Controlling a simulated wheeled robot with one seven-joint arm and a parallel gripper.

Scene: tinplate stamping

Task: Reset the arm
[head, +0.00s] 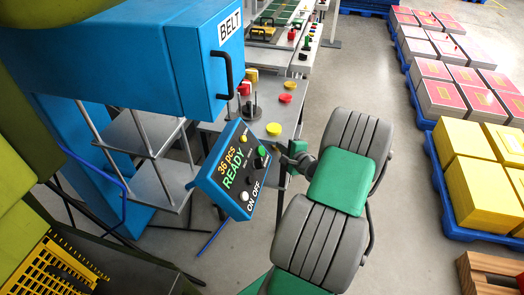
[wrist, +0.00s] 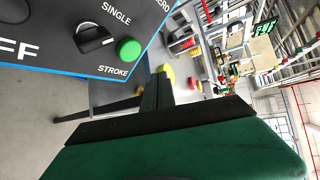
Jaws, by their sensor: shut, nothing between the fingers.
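My gripper (head: 285,150) is shut and empty. In the head view it is just right of the blue control box (head: 218,195), apart from it as far as I can tell. The box's dark face shows "36 pcs READY" and "ON OFF", with a yellow, a green and a white button and a black knob. In the wrist view my gripper's closed fingers (wrist: 158,90) point past the edge of the box, close to the green button (wrist: 129,50) marked STROKE. The black knob (wrist: 95,38) is beside that button.
A blue machine (head: 130,60) with a BELT cabinet stands at the left. A grey table (head: 272,105) with red and yellow buttons lies behind my gripper. Blue pallets (head: 450,215) of stacked sheets stand at the right. Floor (head: 350,75) between table and pallets is clear.

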